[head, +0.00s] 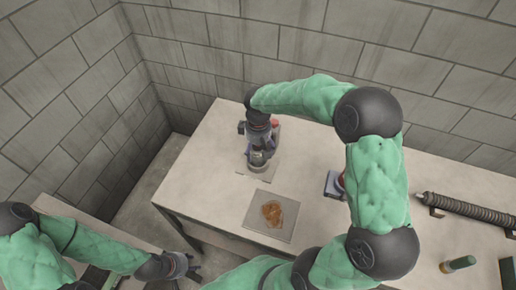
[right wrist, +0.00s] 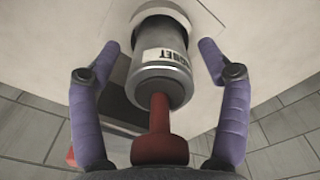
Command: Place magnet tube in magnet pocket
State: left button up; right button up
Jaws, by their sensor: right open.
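The magnet tube (right wrist: 163,62) is a grey metal cylinder with a white label reading MAGNET and a red stem and knob at its near end. Its far end meets a pale round collar (right wrist: 165,14), which may be the pocket; how deep it sits is hidden. My right gripper (right wrist: 158,57) is open, with one purple finger on each side of the tube and gaps between.
A tan lump lies on a square grey mat (head: 254,221).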

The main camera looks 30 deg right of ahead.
notch_tip(320, 180, up, 12)
jog(key=p, duration=0.3)
jog(key=shift+r, duration=0.15)
dwell(1.1)
